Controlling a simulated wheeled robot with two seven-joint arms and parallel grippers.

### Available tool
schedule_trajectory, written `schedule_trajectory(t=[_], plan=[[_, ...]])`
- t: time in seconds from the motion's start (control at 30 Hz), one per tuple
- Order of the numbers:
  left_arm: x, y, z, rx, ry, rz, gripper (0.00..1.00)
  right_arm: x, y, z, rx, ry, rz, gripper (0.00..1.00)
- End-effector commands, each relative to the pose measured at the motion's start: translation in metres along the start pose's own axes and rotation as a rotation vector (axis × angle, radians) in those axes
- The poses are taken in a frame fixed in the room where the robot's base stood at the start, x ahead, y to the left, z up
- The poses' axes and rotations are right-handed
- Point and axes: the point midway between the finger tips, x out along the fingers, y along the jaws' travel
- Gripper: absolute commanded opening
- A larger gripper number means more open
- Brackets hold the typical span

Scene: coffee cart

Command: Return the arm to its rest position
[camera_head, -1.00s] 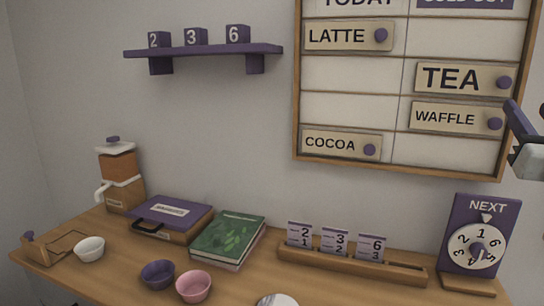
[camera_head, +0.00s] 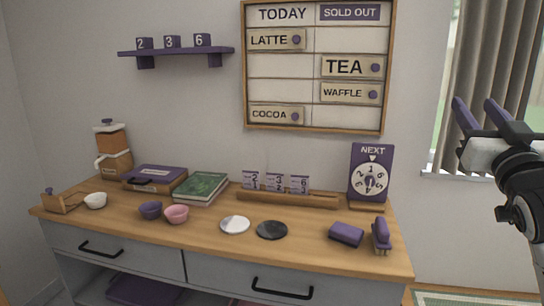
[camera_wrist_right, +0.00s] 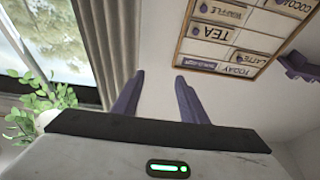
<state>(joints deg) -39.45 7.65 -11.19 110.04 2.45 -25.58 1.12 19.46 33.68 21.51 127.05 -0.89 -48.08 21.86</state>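My right gripper (camera_head: 482,118) is raised at the right of the head view, in front of the wall and curtain and to the right of the menu board. Its two purple fingers stand apart with nothing between them. In the right wrist view the fingers (camera_wrist_right: 155,95) are also spread and empty, with bare wall between them. The menu board (camera_head: 318,66) hangs on the wall; it shows upside down in the wrist view (camera_wrist_right: 232,37). My left gripper is in neither view.
The wooden counter (camera_head: 300,222) holds bowls, a green book (camera_head: 201,187), a card rack (camera_head: 290,199), a purple dial sign (camera_head: 371,172), two round discs, a purple block (camera_head: 346,234) and a brush (camera_head: 381,236). A curtain (camera_head: 492,60) hangs at right. A plant (camera_wrist_right: 40,103) shows in the wrist view.

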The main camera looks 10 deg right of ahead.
Motion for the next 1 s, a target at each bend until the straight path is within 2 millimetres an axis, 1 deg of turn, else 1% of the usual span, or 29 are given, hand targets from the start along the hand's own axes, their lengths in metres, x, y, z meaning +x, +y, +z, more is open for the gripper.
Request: schedule_trajectory(t=[0.03,0.1,0.17,0.27,0.37,0.47,0.5,0.53,0.57,0.6,0.67,0.7,0.77,0.8,0.87,0.9,0.97,1.0], plan=[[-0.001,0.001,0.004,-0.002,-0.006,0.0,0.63,-0.001,-0.006,0.015,-0.007,-0.026,-0.015,0.39],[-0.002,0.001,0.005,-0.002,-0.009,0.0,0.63,-0.002,-0.015,0.034,-0.018,-0.058,-0.034,0.39],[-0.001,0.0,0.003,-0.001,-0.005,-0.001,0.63,-0.004,-0.023,0.05,-0.027,-0.084,-0.051,0.39],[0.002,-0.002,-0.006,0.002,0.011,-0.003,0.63,-0.01,-0.037,0.078,-0.042,-0.131,-0.083,0.39],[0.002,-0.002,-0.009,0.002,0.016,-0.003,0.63,-0.019,-0.051,0.112,-0.058,-0.187,-0.118,0.39],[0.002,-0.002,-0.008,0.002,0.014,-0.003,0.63,-0.034,-0.07,0.153,-0.076,-0.256,-0.163,0.39],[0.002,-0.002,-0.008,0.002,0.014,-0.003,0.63,-0.043,-0.078,0.174,-0.084,-0.29,-0.185,0.39],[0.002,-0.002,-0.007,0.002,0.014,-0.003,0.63,-0.051,-0.085,0.19,-0.089,-0.317,-0.202,0.39],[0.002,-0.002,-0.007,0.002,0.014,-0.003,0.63,-0.06,-0.092,0.207,-0.095,-0.348,-0.222,0.39],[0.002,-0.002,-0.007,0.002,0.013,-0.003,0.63,-0.075,-0.102,0.232,-0.104,-0.391,-0.25,0.39],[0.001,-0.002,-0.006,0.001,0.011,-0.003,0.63,-0.101,-0.116,0.268,-0.113,-0.456,-0.293,0.39],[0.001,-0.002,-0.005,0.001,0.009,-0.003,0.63,-0.119,-0.125,0.29,-0.119,-0.496,-0.32,0.39],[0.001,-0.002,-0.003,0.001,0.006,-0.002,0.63,-0.147,-0.137,0.32,-0.124,-0.555,-0.359,0.39],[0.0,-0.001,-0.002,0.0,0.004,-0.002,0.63,-0.167,-0.144,0.338,-0.128,-0.592,-0.385,0.39],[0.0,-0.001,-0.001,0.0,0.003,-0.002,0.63,-0.198,-0.155,0.364,-0.13,-0.648,-0.421,0.39],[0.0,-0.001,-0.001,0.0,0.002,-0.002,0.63,-0.22,-0.161,0.38,-0.131,-0.684,-0.445,0.39],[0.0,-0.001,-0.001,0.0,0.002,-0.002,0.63,-0.254,-0.17,0.402,-0.129,-0.739,-0.48,0.39],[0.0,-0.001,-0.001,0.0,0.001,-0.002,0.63,-0.279,-0.176,0.416,-0.127,-0.776,-0.505,0.39]])
